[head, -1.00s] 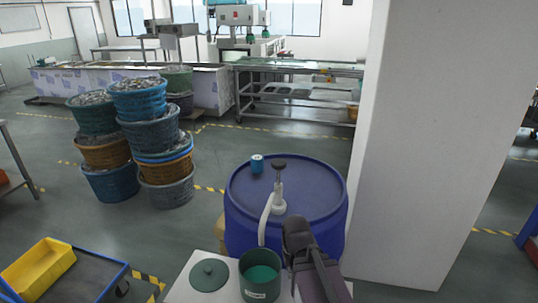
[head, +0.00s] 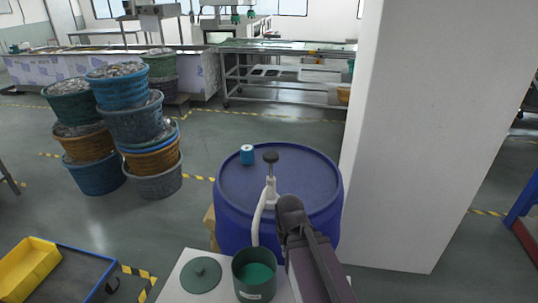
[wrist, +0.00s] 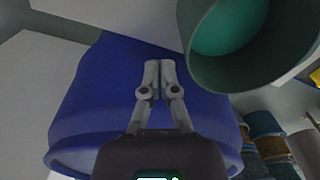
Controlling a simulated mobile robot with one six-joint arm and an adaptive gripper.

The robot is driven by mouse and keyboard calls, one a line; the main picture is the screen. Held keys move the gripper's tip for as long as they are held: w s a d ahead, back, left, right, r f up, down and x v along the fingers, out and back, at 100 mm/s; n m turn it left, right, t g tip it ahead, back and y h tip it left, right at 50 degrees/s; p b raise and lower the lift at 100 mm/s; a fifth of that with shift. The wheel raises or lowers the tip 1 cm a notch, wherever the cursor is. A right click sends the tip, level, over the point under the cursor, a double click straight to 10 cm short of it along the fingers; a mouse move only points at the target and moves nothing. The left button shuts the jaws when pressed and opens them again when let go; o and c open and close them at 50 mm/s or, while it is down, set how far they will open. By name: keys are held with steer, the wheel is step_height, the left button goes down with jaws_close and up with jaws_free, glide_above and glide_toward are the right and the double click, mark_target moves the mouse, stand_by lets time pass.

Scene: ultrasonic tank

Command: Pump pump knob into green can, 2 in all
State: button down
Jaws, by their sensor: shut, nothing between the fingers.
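The pump knob (head: 271,157) is dark and round, on top of a white pump (head: 270,192) standing on the blue drum (head: 318,185). The pump's pale spout curves down toward the green can (head: 244,262), which stands open with a teal surface inside. The can also shows in the wrist view (wrist: 270,76), at the upper right. My gripper (wrist: 159,66) is shut and empty, seen against the blue drum side in the wrist view. In the head view my dark arm is right of the pump and can, below the knob, and the fingertips cannot be made out.
A green lid (head: 201,274) lies left of the can on the white stand (head: 178,284). A small blue container (head: 247,154) sits on the drum left of the knob. A white pillar (head: 415,150) rises close on the right. Stacked baskets (head: 135,122) stand at the left.

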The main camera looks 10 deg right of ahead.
steer(key=n+t+y+p, duration=0.2)
steer(key=n+p, duration=0.9)
steer(key=p, duration=1.9)
glide_toward(272, 154)
steer(key=shift+d+f, duration=0.1)
steer(key=shift+f, duration=0.25)
steer(key=b+x, duration=0.6)
steer(key=shift+f, duration=0.3)
